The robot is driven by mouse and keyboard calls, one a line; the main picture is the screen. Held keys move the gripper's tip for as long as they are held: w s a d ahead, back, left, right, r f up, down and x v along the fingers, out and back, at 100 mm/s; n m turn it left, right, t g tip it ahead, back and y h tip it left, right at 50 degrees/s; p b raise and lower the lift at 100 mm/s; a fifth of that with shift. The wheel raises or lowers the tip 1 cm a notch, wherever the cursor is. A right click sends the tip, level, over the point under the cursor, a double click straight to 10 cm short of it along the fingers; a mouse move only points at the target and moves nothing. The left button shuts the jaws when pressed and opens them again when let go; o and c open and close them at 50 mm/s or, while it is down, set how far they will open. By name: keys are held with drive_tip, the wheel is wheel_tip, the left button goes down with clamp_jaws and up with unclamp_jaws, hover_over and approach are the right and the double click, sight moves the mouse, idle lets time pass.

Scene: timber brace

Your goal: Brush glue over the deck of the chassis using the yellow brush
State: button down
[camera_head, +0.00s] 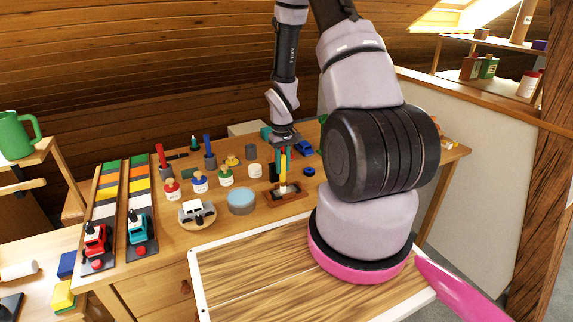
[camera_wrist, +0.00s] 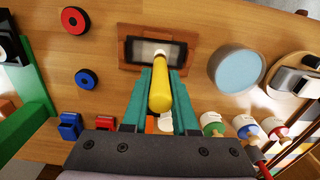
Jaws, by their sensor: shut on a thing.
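My gripper (camera_head: 283,152) has its green fingers shut on the yellow brush (camera_wrist: 160,93), whose handle also shows in the head view (camera_head: 283,168). The brush points down, its pale tip over a shallow brown wooden tray (camera_head: 287,203) with a dark and grey inside. The tray also shows in the wrist view (camera_wrist: 125,52). I cannot tell whether the tip touches it. A white and grey vehicle (camera_head: 193,208), perhaps the chassis, sits on a round wooden stand (camera_head: 207,220) left of the tray; its deck is not clear.
A round tin with a light blue top (camera_head: 241,199) stands between tray and stand. Several small bottles (camera_head: 226,176) stand behind it. A red ring (camera_wrist: 74,20) and a blue ring (camera_wrist: 86,78) lie beside the tray. Two toy locomotives (camera_head: 96,240) stand on tracks at left.

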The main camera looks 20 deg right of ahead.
drive_tip(key=d, duration=0.4)
drive_tip(key=shift+w+d, duration=0.1)
drive_tip(key=shift+d, duration=0.3)
idle(1.0)
drive_tip(key=shift+r, duration=0.1)
drive_tip(key=shift+r, duration=2.9)
drive_tip(key=shift+r, duration=0.15)
wheel_tip(320, 180, up, 3)
drive_tip(key=shift+f, duration=0.15)
drive_tip(key=shift+f, duration=0.1)
